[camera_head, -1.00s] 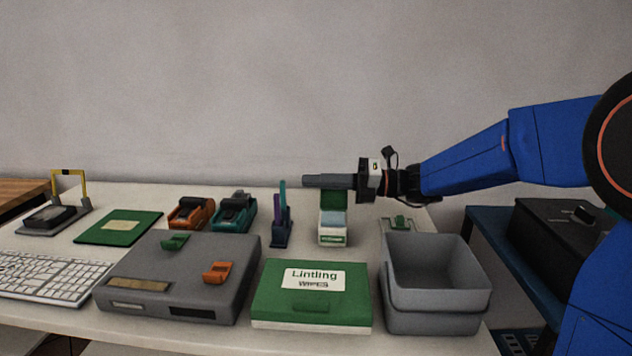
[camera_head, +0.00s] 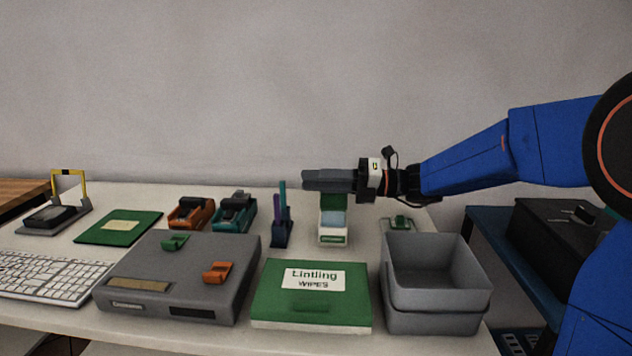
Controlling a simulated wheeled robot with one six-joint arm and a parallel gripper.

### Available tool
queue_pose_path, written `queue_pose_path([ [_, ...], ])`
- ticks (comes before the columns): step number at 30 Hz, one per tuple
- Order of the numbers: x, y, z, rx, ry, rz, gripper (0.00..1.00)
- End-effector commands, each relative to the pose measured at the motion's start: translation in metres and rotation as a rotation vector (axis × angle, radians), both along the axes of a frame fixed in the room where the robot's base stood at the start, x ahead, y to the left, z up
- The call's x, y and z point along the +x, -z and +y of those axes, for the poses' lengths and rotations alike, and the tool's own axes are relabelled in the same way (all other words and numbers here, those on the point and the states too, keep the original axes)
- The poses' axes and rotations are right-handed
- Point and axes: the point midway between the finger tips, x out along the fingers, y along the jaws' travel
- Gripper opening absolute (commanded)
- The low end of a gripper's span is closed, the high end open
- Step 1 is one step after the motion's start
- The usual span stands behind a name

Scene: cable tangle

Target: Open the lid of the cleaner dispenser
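The cleaner dispenser (camera_head: 333,231) is a small white and green box with a pale blue area on its front, standing toward the back of the table. Its green lid (camera_head: 332,203) stands up at the rear of the box, just below my gripper. My gripper (camera_head: 308,181) reaches in from the right, with its fingers pointing left over the dispenser. The fingers hide the top edge of the lid. I cannot tell whether they touch it, or how far apart they are.
A green Lintling wipes box (camera_head: 312,300) and a grey bin (camera_head: 436,285) stand in front. A purple and teal tool holder (camera_head: 281,227) is left of the dispenser. Orange (camera_head: 190,212) and teal (camera_head: 234,213) devices, a grey case (camera_head: 180,275) and a keyboard (camera_head: 45,278) lie farther left.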

Motion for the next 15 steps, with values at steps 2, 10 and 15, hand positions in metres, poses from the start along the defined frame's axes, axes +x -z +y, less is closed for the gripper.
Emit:
queue_pose_path([
  [2,0.000,0.000,0.000,0.000,0.000,0.000,0.26],
  [10,0.000,0.000,-0.003,0.000,0.001,0.000,0.26],
  [15,0.000,0.000,-0.019,0.000,0.002,0.000,0.26],
])
